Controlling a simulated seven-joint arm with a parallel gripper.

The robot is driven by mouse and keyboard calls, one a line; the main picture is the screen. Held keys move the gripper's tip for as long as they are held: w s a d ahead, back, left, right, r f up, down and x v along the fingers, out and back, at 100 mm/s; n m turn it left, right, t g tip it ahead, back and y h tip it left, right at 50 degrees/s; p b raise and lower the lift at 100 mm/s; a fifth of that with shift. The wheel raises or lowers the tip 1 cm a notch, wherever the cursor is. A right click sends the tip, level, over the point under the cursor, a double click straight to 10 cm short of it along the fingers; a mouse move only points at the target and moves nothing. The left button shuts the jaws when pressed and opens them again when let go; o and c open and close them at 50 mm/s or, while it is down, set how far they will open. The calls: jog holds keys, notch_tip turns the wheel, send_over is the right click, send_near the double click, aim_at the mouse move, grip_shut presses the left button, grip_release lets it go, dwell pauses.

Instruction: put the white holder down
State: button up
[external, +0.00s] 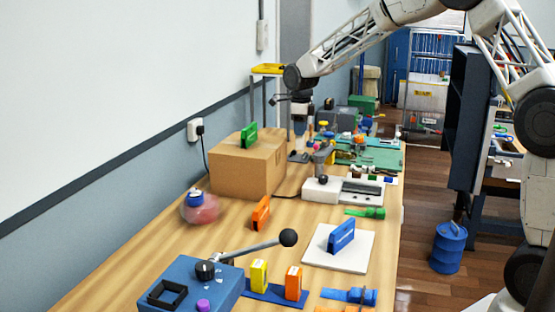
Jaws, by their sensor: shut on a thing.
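My gripper (298,150) points down at the far part of the bench, just right of the cardboard box (232,176). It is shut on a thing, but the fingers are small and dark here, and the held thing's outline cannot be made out. I cannot pick out the white holder clearly at the fingers, nor tell its height above the bench. A white tray-like base (317,193) with grey parts lies nearer and to the right of the gripper.
A green block (249,135) stands on the box. Orange block (260,212), white square plate (318,256) with blue block (341,236), and blue lever box (220,290) occupy the near bench. Clutter covers the green mat (385,155). Bare wood shows around the orange block.

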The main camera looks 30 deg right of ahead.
jog(key=r, duration=0.4)
jog(key=shift+s+a+r, duration=0.15)
jog(key=shift+a+r, duration=0.05)
jog(key=shift+r, duration=0.15)
jog(key=s+a+r+n, duration=0.1)
jog(key=s+a+n, duration=0.4)
jog(key=s+a, duration=0.7)
jog(key=s+a+n, duration=0.6)
jog(key=s+a, duration=0.2)
jog(key=s, duration=0.7)
jog(key=s+a+f+n, duration=0.1)
jog(key=s+a+n, duration=0.15)
jog(key=s, duration=0.55)
jog(key=s+a+n, duration=0.1)
jog(key=s+n, duration=0.2)
jog(key=s, duration=0.5)
notch_tip(320, 180, down, 10)
jog(key=shift+s, duration=0.3)
jog(key=shift+a, duration=0.1)
jog(key=w+a+f, duration=0.1)
jog(key=w+a, duration=1)
jog(key=shift+w+f, duration=0.2)
jog(key=shift+a, duration=0.1)
